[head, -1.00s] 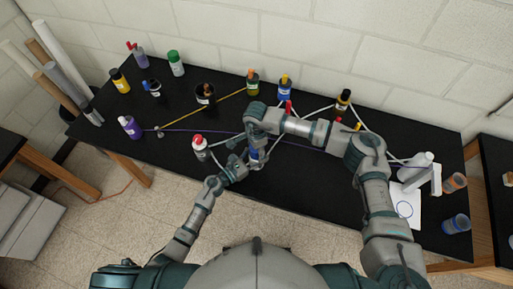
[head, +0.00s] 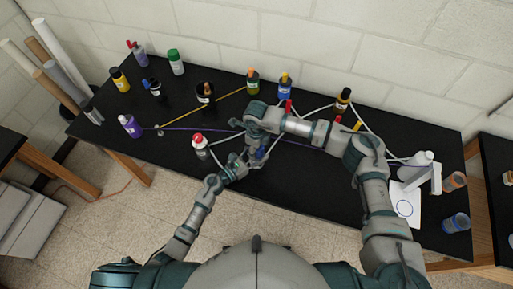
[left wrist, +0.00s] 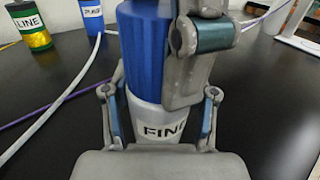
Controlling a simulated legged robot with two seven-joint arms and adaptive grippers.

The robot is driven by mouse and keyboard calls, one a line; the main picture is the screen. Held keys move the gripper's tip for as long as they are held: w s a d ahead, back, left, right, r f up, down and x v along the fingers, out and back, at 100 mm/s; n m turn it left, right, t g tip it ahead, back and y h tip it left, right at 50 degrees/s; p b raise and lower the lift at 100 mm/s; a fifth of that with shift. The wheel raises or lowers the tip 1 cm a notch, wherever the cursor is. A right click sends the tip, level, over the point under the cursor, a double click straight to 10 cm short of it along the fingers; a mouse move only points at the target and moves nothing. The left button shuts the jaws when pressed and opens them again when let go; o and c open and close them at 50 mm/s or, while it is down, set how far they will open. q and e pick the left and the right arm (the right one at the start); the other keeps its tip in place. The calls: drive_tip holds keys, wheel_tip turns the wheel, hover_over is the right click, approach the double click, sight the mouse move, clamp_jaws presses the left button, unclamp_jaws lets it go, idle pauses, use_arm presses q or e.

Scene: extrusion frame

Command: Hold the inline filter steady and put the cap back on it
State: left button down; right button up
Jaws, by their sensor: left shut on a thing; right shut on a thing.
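The inline filter (left wrist: 160,121) stands upright in the left wrist view, with a pale body labelled "FINE". Its blue cap (left wrist: 142,50) is directly above the body, in line with it, and no gap shows between them. My left gripper (left wrist: 161,112) is shut on the body, one finger on each side. My right gripper (left wrist: 192,75) is shut on the cap, with a finger in front of its right side. In the head view the blue part of the filter (head: 261,153) is mostly hidden by my right gripper (head: 256,145), and my left gripper (head: 242,164) reaches it from the left.
A red-topped bottle (head: 200,147) stands just left of my left gripper. Several bottles line the back of the black table (head: 330,185), with cords running between them. A white spray bottle (head: 421,165) and a white sheet (head: 405,207) are at the right. The front table area is clear.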

use_arm(q)
drive_tip(key=shift+d, duration=0.1)
use_arm(e)
drive_tip(key=o, duration=1.3)
drive_tip(key=shift+r, duration=0.1)
drive_tip(key=shift+r, duration=2.2)
drive_tip(key=shift+c, duration=0.2)
